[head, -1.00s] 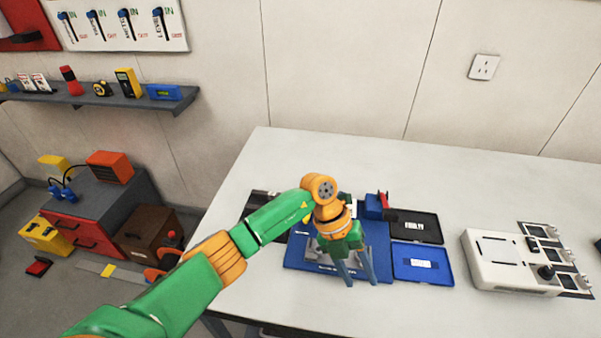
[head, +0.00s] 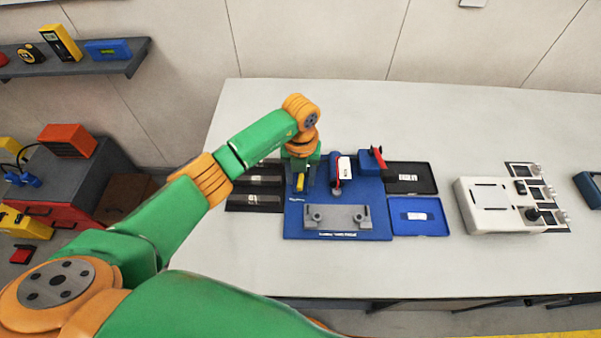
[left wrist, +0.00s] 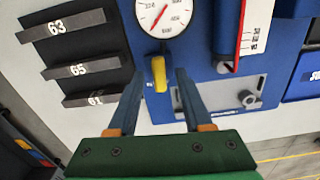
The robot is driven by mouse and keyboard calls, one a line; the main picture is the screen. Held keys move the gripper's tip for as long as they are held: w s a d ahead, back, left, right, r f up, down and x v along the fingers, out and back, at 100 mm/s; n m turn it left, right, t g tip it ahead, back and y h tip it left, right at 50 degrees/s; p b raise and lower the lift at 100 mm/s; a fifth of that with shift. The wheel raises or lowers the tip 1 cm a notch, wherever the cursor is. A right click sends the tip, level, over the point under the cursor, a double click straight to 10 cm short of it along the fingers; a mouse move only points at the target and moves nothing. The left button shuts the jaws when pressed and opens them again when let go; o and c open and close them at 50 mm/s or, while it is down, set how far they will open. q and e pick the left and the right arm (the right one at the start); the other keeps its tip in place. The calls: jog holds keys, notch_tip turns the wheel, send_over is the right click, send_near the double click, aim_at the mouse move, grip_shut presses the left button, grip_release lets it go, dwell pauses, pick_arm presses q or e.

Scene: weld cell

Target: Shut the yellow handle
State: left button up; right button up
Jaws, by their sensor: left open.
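The yellow handle (head: 300,182) shows at the left part of the blue board (head: 336,193), partly covered by my left gripper. In the left wrist view the handle (left wrist: 160,74) hangs below a round white gauge (left wrist: 165,12), its length running roughly down the picture. My left gripper (left wrist: 161,78) is open, with one blue finger on each side of the handle in that view. I see a gap on both sides, so no grip on it shows. Whether the fingertips reach its depth I cannot tell. My right gripper is not in view.
Right of the handle stand a white scale with a red line (left wrist: 250,30) and a blue block with a red lever (head: 377,158). A grey bracket (head: 337,217) lies in front. Numbered dark bars (left wrist: 80,68) lie left. Trays and a white device (head: 497,205) are right.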

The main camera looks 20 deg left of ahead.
pick_arm(q)
jog(key=shift+w+a+f, duration=0.1)
jog(key=shift+c, duration=0.6)
grip_shut()
